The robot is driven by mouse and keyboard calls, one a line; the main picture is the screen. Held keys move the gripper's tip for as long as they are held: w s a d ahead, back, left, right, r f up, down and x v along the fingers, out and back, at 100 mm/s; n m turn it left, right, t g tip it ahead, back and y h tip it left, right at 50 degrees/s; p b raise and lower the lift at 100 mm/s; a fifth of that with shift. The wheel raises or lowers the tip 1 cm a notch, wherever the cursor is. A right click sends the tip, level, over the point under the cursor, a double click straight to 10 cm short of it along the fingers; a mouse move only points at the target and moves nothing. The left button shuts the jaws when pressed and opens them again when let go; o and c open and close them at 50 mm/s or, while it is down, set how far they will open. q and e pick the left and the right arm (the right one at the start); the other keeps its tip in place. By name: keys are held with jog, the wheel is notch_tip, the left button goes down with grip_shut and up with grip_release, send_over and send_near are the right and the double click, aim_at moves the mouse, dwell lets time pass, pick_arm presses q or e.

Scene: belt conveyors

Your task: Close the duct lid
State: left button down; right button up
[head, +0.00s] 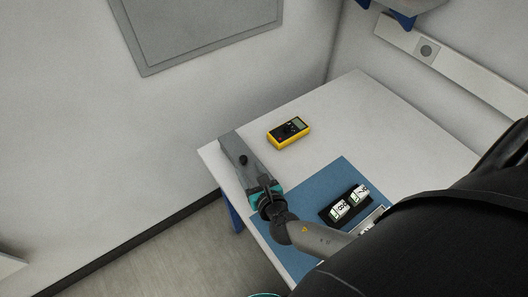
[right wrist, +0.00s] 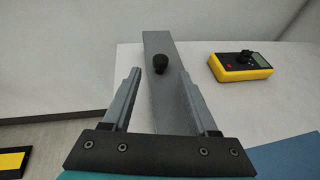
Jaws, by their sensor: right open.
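The duct lid is a long grey strip (head: 231,146) with a black knob (head: 243,159), along the left edge of the white table. In the right wrist view the grey strip (right wrist: 178,100) runs away from me, and the black knob (right wrist: 160,64) stands on it near its far part. My right gripper (right wrist: 159,74) is open and empty, its two fingers spread on either side of the strip, with the knob between and beyond the tips in the picture. In the head view my right gripper (head: 258,180) covers the strip's near part. My left gripper is not in view.
A yellow multimeter (head: 289,132) lies on the white table (head: 350,105), right of the strip; it also shows in the right wrist view (right wrist: 240,66). A blue mat (head: 345,172) holds a black holder with white modules (head: 350,203). Walls stand behind and left.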

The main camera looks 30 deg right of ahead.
jog(key=v, duration=1.1)
jog(key=shift+r+p, duration=0.2)
jog(key=shift+p, duration=0.15)
jog(key=shift+s+a, duration=0.15)
